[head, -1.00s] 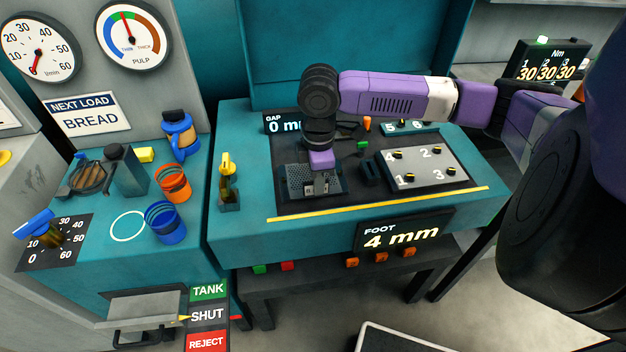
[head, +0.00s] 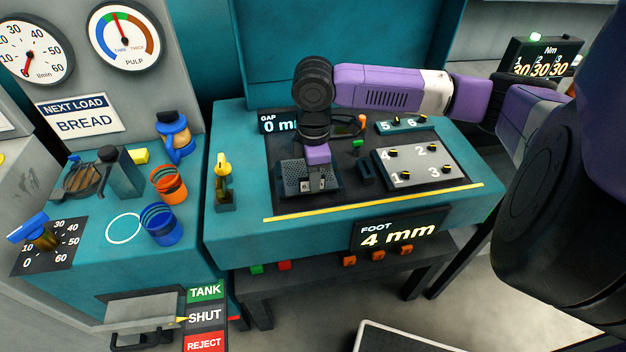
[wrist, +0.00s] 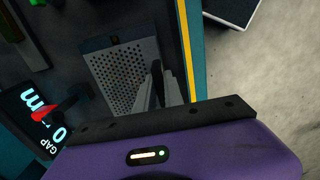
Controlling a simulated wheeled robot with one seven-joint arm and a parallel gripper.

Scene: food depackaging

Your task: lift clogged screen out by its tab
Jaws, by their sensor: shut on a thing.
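The screen (head: 293,171) is a grey perforated plate in the dark inset of the teal machine top. In the wrist view the screen (wrist: 122,72) shows its many holes, with brownish specks among them. My gripper (head: 314,186) points down at the screen's near right part. In the wrist view the two fingers of my gripper (wrist: 157,82) are close together at the screen's edge, shut on its tab. The tab itself is mostly hidden between the fingers. I cannot tell whether the screen is raised from its seat.
A numbered plate (head: 424,166) with several knobs lies right of the screen. A yellow-handled lever (head: 222,170) stands to the left. Orange (head: 168,185) and blue (head: 160,225) baskets stand on the left counter beside an empty white ring (head: 124,228). A yellow line marks the machine's front.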

